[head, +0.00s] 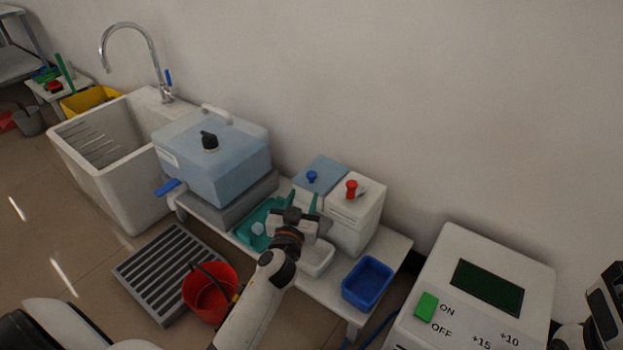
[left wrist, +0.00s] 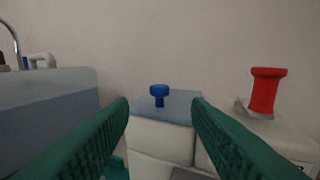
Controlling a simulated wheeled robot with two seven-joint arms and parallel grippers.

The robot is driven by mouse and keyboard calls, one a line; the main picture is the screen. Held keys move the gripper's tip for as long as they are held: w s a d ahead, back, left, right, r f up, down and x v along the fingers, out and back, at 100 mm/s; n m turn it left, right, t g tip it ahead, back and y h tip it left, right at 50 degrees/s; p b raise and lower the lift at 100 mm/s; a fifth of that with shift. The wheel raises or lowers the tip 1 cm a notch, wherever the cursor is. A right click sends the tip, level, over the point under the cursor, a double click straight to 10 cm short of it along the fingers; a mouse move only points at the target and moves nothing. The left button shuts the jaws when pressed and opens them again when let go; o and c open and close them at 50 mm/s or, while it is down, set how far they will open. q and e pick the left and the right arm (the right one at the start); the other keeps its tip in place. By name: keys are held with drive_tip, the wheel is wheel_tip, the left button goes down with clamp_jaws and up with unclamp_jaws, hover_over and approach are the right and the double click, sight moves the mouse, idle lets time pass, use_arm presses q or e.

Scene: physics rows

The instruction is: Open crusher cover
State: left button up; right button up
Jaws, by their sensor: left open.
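The crusher is a white box unit on the low bench, with a blue-grey cover (head: 327,168) on its left part. A small blue knob (head: 312,177) stands on the cover, and a red knob (head: 351,188) stands on the white right part (head: 362,218). My left gripper (head: 302,203) is open and empty in front of the crusher, its green fingers pointing at it. In the left wrist view the blue knob (left wrist: 159,93) shows between the fingers, farther off and apart from them. The red knob (left wrist: 266,92) is beyond the right finger. The gripper hides part of the crusher's front.
A large blue-lidded box (head: 225,165) stands left of the crusher, beside a sink (head: 108,185). A teal tray (head: 247,232), white tray (head: 318,262) and blue bin (head: 367,284) share the bench. A red bucket (head: 210,300) is below. A panel machine (head: 455,260) stands right.

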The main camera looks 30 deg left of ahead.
sight(310, 178)
use_arm(q)
drive_tip(key=b+x, duration=0.2)
drive_tip(key=x, duration=0.8)
clamp_jaws()
